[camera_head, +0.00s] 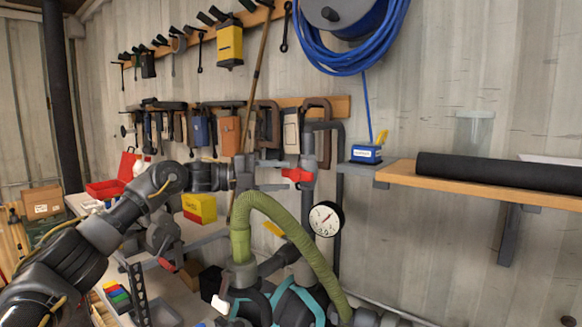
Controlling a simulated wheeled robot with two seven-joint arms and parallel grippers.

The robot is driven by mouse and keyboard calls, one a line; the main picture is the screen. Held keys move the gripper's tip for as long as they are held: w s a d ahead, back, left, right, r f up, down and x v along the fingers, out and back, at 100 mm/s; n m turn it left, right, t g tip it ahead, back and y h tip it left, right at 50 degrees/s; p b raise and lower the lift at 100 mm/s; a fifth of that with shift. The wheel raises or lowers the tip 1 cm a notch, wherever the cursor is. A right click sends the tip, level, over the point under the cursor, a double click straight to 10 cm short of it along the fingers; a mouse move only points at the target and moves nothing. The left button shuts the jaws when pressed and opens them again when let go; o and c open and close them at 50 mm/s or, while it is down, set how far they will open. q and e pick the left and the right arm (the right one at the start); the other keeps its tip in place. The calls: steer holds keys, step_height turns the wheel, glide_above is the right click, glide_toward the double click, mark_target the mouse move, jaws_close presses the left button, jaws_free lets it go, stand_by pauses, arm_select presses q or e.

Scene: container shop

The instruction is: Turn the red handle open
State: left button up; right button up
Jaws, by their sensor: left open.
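The red handle (298,175) is a short lever on the grey vertical pipe (308,150) against the wall, in the middle of the head view. My left gripper (280,176) reaches in from the left, its fingers pointing right toward the handle. It is open, one finger above and one below the level of the handle's left end. Whether a finger touches the handle I cannot tell. My right gripper does not show.
A thick green hose (243,235) arches just below the gripper. A round pressure gauge (326,218) sits below right of the handle. A wooden shelf (405,172) with a black roll (500,172) juts out at right. Tools hang on the wall behind.

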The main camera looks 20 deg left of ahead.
mark_target(292, 175)
arm_select(q)
steer(key=shift+p+x, duration=0.6)
steer(key=shift+x, duration=0.9)
jaws_close()
